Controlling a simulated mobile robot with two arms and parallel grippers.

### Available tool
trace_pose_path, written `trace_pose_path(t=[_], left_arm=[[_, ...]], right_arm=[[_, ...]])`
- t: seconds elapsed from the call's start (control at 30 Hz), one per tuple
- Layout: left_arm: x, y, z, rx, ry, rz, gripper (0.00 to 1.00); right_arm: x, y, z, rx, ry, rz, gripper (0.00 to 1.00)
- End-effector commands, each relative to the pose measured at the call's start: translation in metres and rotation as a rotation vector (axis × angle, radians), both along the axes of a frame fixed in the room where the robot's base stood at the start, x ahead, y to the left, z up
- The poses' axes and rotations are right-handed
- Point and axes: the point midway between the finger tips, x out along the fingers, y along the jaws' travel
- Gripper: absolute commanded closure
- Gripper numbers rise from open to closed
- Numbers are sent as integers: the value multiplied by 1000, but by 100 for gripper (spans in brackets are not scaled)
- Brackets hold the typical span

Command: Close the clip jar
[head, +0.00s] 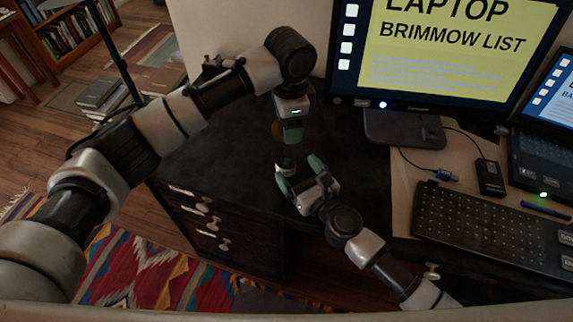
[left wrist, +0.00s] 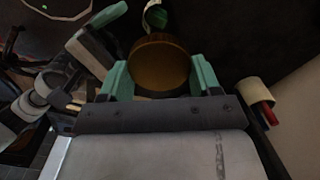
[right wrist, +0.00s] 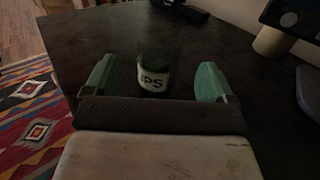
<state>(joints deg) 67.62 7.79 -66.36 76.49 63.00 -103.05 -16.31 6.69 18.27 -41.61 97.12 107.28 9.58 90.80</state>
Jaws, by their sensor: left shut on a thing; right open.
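The clip jar (head: 285,167) stands on the dark desk, with a white label whose letters "PS" show in the right wrist view (right wrist: 153,80). Its contents are too dark to tell. A round brown lid (left wrist: 160,62) is between the green fingers of my left gripper (left wrist: 160,80), which is shut on it and holds it above the desk, apart from the jar. In the head view the left gripper (head: 291,130) partly hides the lid. My right gripper (right wrist: 153,84) is open, its fingers on either side of the jar with gaps visible.
A monitor on a stand (head: 405,128), a keyboard (head: 465,222) and a small black box with a cable (head: 490,178) are to the right. A pale cylinder (left wrist: 257,91) with a red item is near the wall. The desk left of the jar is clear.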

Motion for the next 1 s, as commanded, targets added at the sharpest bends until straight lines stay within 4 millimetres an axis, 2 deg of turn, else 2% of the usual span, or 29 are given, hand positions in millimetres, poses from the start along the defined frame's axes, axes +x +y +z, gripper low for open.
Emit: trace_pose_path(t=[0.1, 0.3, 0.73, 0.77, 1.0], left_arm=[[0, 0, 0, 0, 0, 0, 58], [0, 0, 0, 0, 0, 0, 58], [0, 0, 0, 0, 0, 0, 58], [0, 0, 0, 0, 0, 0, 58], [0, 0, 0, 0, 0, 0, 58]], right_arm=[[20, 12, 0, 0, -1, 0, 15], [40, 25, 0, 1, -1, 0, 15], [47, 29, 0, 0, 0, 0, 15], [47, 29, 0, 0, 0, 0, 16], [46, 29, 0, 0, 0, 0, 53]])
